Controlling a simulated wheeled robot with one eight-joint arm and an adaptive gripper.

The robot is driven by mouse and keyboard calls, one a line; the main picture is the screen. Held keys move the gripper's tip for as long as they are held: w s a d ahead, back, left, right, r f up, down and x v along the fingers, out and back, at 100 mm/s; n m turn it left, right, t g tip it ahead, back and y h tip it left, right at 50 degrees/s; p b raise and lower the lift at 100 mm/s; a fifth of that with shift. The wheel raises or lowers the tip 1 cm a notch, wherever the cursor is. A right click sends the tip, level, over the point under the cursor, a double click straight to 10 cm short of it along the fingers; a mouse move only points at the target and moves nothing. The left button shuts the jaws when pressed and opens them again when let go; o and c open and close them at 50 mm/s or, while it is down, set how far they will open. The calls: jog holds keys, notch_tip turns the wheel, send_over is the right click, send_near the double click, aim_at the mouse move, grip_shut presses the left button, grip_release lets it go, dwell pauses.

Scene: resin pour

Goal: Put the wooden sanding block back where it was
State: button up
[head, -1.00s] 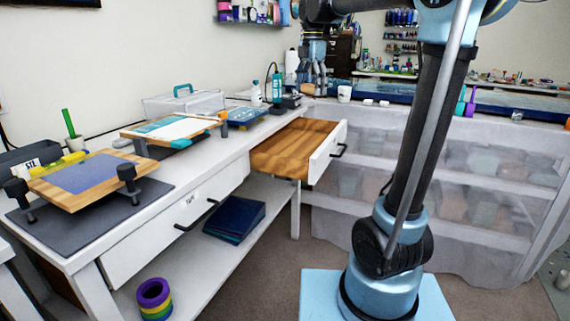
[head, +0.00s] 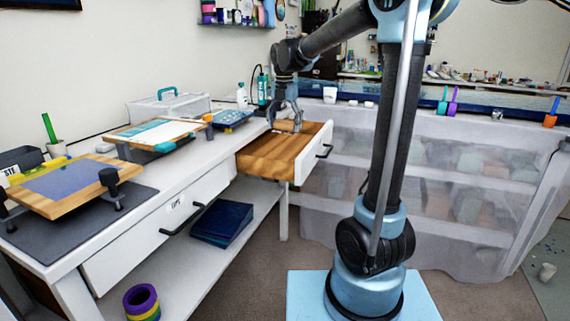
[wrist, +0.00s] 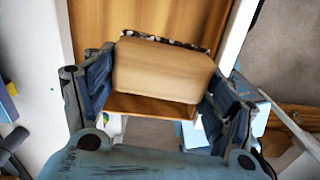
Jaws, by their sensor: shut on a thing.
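My gripper (head: 285,116) is over the open wooden drawer (head: 268,161) of the white workbench. In the wrist view my gripper (wrist: 158,95) is shut on the wooden sanding block (wrist: 163,68), a pale block with a dark speckled strip along its far edge. The drawer's wooden floor (wrist: 140,18) shows beyond and below the block. The block is small and partly hidden by the fingers in the head view (head: 288,127). I cannot tell whether it touches the drawer floor.
A closed drawer (head: 165,215) sits left of the open one. A screen frame (head: 65,185), a clear case (head: 170,107) and a blue tray (head: 230,119) stand on the workbench. The visible drawer floor is bare.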

jog(key=shift+n, duration=0.5)
notch_tip(320, 180, down, 7)
jog(key=shift+a+f, duration=0.15)
jog(key=shift+f, duration=2.45)
jog(key=o, duration=1.2)
